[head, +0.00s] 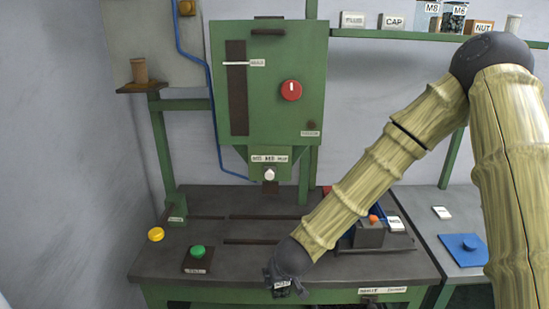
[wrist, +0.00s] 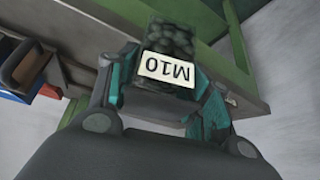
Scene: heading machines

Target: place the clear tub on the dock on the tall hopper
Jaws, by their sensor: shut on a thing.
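My gripper (head: 284,282) hangs at the front edge of the dark bench, shut on a small clear tub with dark contents. In the wrist view the tub (wrist: 172,38) sits between the teal fingers (wrist: 165,95) of my gripper, and its white M10 label (wrist: 166,69) appears upside down. A tall green machine (head: 265,100) with a slotted gauge and red knob stands behind the bench. A small brown platform (head: 142,87) on a green post stands to its left. I cannot tell which part is the dock.
The dark bench (head: 170,268) has a green button (head: 197,252) and a yellow button (head: 156,234) at left. A shelf above holds tubs labelled M8 (head: 427,17) and M6 (head: 455,18).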

